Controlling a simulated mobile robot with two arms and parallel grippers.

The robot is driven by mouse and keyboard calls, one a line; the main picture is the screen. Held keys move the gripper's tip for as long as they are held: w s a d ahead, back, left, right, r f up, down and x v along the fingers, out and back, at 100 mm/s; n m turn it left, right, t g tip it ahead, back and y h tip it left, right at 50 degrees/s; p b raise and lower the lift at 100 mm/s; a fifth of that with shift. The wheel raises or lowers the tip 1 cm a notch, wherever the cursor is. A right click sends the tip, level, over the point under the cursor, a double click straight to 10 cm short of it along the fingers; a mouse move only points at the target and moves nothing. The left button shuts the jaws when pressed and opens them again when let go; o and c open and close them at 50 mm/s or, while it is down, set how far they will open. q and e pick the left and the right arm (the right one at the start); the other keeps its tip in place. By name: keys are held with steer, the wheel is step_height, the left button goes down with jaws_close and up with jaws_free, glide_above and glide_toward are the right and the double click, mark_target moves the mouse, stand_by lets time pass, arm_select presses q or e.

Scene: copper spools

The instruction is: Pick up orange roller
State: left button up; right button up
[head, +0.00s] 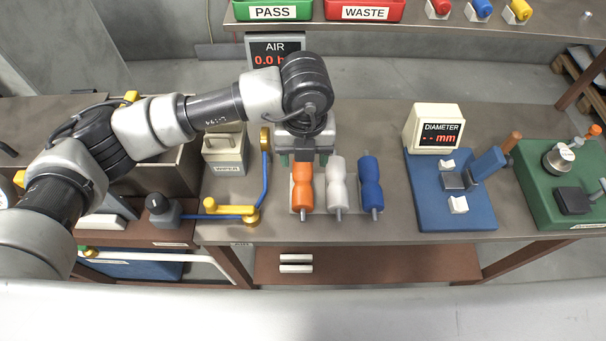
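The orange roller (302,188) lies on a small light plate (320,212) on the bench, leftmost of three rollers. A white roller (337,188) and a blue roller (371,186) lie to its right. My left gripper (304,158) points down at the far end of the orange roller. Its fingertips look apart, one on each side of that end, and no grip shows. The gripper body hides part of the roller's far end. My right gripper is not in view.
A DIAMETER gauge on a blue base (450,205) and a green fixture (560,185) stand right. PASS (272,12) and WASTE (365,12) bins are at the back.

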mark_target(303, 179)
arm_select(q)
step_height(303, 179, down, 4)
steer(key=shift+r+p, duration=0.15)
steer(key=shift+p, duration=0.2)
steer(key=shift+f, duration=0.25)
steer(key=f, duration=0.1)
steer(key=f+p, duration=0.2)
steer(key=f, duration=0.1)
steer(key=shift+s+a+f, duration=0.1)
steer(key=shift+s+a, duration=0.05)
steer(key=shift+s, duration=0.1)
steer(key=shift+f, duration=0.45)
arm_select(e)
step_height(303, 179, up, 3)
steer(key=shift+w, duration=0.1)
arm_select(q)
steer(key=c, duration=0.8)
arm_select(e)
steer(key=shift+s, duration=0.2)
arm_select(q)
steer(key=shift+r, duration=0.1)
